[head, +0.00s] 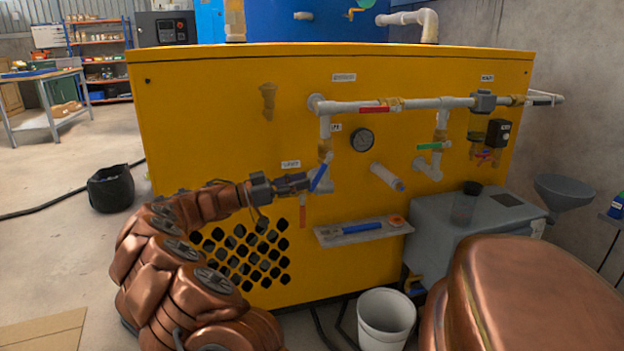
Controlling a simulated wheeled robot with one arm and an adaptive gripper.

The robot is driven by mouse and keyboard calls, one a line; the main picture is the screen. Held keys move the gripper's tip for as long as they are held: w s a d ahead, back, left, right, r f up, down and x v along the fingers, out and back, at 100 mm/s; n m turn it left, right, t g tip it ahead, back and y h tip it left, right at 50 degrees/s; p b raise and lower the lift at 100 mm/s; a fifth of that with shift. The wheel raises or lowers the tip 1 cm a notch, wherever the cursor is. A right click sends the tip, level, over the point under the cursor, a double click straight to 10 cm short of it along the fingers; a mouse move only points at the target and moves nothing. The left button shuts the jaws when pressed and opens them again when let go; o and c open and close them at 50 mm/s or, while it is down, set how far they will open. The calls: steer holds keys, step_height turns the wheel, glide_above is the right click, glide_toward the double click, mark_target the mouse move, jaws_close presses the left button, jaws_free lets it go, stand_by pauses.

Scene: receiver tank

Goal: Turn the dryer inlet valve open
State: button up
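My copper arm reaches the yellow cabinet from the lower left, and my gripper (308,184) is at a blue valve lever (320,177) on the left vertical pipe. The lever is tilted, its top leaning right. The fingertips meet or overlap the lever; whether they grip it is too small to tell. Other levers are a red one (375,109) along the top pipe, a green one (430,146) on the right branch and a red one (303,212) hanging below my gripper. The labels are too small to read, so I cannot tell which valve is the dryer inlet.
A pressure gauge (362,140) and a capped white pipe stub (387,176) are right of my gripper. A small shelf (362,235) juts out below. A grey box (440,222), a funnel (563,190) and a white bucket (386,318) stand to the right.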

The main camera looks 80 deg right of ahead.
steer(key=v, duration=0.7)
steer(key=shift+w, duration=0.25)
steer(key=shift+a, duration=0.1)
